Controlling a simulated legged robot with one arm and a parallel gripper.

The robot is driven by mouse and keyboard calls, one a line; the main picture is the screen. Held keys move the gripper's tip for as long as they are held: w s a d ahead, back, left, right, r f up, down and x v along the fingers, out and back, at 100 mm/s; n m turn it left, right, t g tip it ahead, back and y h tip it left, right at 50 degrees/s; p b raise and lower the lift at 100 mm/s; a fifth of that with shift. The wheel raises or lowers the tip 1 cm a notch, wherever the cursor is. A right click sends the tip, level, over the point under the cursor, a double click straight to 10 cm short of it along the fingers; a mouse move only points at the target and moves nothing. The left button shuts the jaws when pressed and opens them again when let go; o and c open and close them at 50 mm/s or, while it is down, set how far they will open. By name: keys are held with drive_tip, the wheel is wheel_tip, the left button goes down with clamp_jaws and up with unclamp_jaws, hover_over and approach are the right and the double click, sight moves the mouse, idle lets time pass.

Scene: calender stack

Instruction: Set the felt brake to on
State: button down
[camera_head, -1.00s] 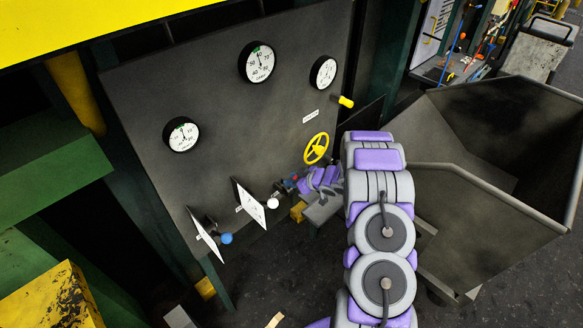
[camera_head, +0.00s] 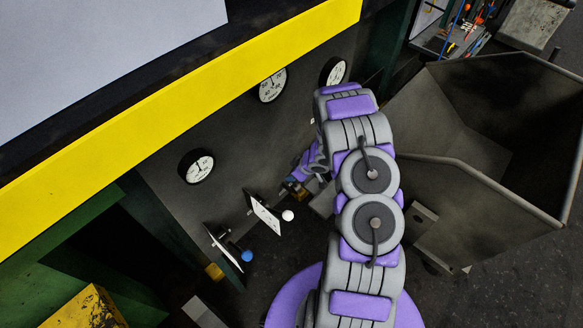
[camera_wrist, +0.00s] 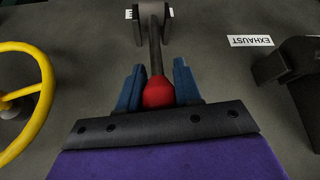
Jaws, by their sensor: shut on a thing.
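A lever (camera_wrist: 155,45) with a red knob (camera_wrist: 158,93) stands out from the dark panel in the wrist view. My gripper (camera_wrist: 158,82) is shut on the red knob, one blue finger on each side. The lever's shaft runs from the knob to a dark bracket (camera_wrist: 153,14) at the top. A label by the bracket is mostly hidden, so I cannot read the lever's name or positions. In the head view my gripper (camera_head: 293,187) is small and low against the panel; my arm hides much around it.
A yellow handwheel (camera_wrist: 20,95) is left of the gripper, and an EXHAUST label (camera_wrist: 250,41) and a dark fitting (camera_wrist: 285,65) are right. In the head view, levers with white (camera_head: 288,215) and blue (camera_head: 246,256) balls stand nearby. A large grey bin (camera_head: 480,170) is at right.

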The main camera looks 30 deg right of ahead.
drive_tip(key=shift+w, duration=0.15)
drive_tip(key=c, duration=1.2)
unclamp_jaws()
drive_tip(key=o, duration=0.4)
drive_tip(key=shift+w+f, duration=0.1)
drive_tip(key=v, duration=1.7)
drive_tip(key=shift+d+r, duration=0.25)
drive_tip(key=shift+d, duration=0.05)
